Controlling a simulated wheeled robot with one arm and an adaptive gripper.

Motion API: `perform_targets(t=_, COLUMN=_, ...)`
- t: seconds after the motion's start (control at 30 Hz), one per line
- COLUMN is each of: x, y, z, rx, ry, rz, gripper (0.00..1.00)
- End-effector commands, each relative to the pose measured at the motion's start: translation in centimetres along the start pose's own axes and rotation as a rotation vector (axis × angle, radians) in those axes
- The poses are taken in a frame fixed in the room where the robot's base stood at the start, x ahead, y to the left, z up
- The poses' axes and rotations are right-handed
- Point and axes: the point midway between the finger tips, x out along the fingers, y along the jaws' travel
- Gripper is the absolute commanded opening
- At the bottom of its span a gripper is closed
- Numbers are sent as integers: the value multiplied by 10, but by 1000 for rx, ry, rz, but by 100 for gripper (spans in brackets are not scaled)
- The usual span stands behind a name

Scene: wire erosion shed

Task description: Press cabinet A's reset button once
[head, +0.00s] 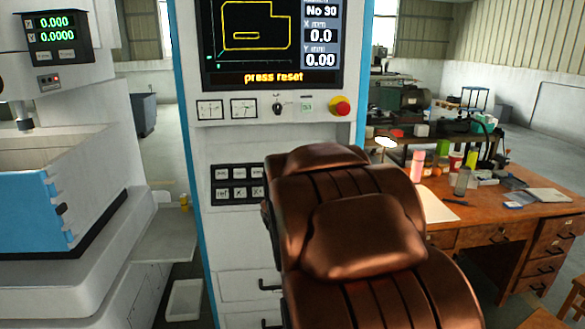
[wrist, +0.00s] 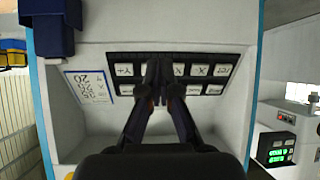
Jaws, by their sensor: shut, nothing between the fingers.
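The tall white cabinet (head: 250,140) with blue edges stands in front of me in the head view; I see no letter A on it. Its screen (head: 270,40) reads "press reset". Below are two gauges (head: 226,109), a black knob (head: 278,108), a small green-marked piece (head: 306,104) and a red mushroom button (head: 341,106). Lower down is a black keypad (head: 237,186), partly hidden. In the wrist view the keypad (wrist: 207,71) is upside down. My gripper (wrist: 159,68) is shut and empty in front of its middle keys; contact cannot be told. I cannot single out a reset button.
A white machine with a blue tank (head: 30,213) and a readout (head: 57,38) stands at left. A cluttered wooden desk (head: 470,215) stands at right. Drawer handles (head: 268,286) stick out low on the cabinet. A label (wrist: 90,87) is beside the keypad in the wrist view.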

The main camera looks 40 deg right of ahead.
Motion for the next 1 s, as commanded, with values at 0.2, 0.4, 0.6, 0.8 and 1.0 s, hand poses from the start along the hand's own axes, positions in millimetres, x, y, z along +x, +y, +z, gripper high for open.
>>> perform_targets(t=0.2, x=26, y=37, z=-71, rx=73, ry=239, rz=-74, gripper=0)
perform_targets(t=0.4, x=33, y=62, z=-115, rx=134, ry=423, rz=-207, gripper=0)
perform_targets(t=0.6, x=26, y=78, z=-137, rx=185, ry=547, rz=-349, gripper=0)
perform_targets(t=0.8, x=20, y=84, z=-144, rx=214, ry=601, rz=-431, gripper=0)
perform_targets(t=1.0, x=18, y=84, z=-144, rx=218, ry=609, rz=-447, gripper=0)
